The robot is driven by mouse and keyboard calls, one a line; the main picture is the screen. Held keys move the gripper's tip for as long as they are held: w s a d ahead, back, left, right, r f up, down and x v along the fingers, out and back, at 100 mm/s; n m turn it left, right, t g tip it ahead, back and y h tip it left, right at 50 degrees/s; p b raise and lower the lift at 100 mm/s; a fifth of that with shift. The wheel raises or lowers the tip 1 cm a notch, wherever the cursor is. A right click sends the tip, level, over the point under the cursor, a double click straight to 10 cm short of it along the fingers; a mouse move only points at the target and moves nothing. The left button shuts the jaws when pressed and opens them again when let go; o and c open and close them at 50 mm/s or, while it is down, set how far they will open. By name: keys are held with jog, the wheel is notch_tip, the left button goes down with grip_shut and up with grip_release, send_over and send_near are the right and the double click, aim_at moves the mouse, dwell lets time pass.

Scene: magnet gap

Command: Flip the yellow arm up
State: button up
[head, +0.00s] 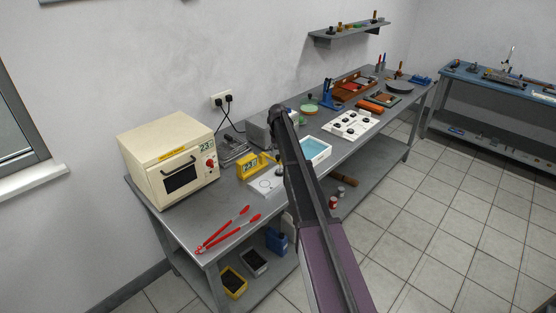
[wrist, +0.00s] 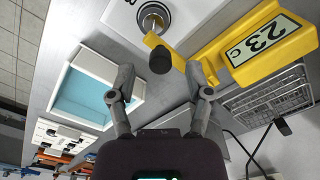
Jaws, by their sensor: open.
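The yellow device (wrist: 275,42), with a "23 C" display, stands on the bench and also shows in the head view (head: 247,167). In the wrist view its yellow arm (wrist: 182,58) reaches left toward a round silver fitting (wrist: 153,16) on a white plate (wrist: 120,15). A black knob (wrist: 160,60) is at the arm's near side. My gripper (wrist: 159,78) is open and empty, its fingers apart on either side of the knob in the picture. I cannot tell whether they touch it or the arm. In the head view my own arm hides the gripper.
A blue-lined white tray (wrist: 90,88) lies left of the fingers in the wrist view, and a wire rack (wrist: 268,100) lies right. An oven (head: 170,160) and red tongs (head: 225,232) are on the bench's near end. Black cables (head: 232,120) run from the wall socket.

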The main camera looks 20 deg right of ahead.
jog(key=shift+f+b, duration=0.4)
jog(key=shift+f, duration=0.3)
jog(key=shift+c, duration=0.3)
grip_shut()
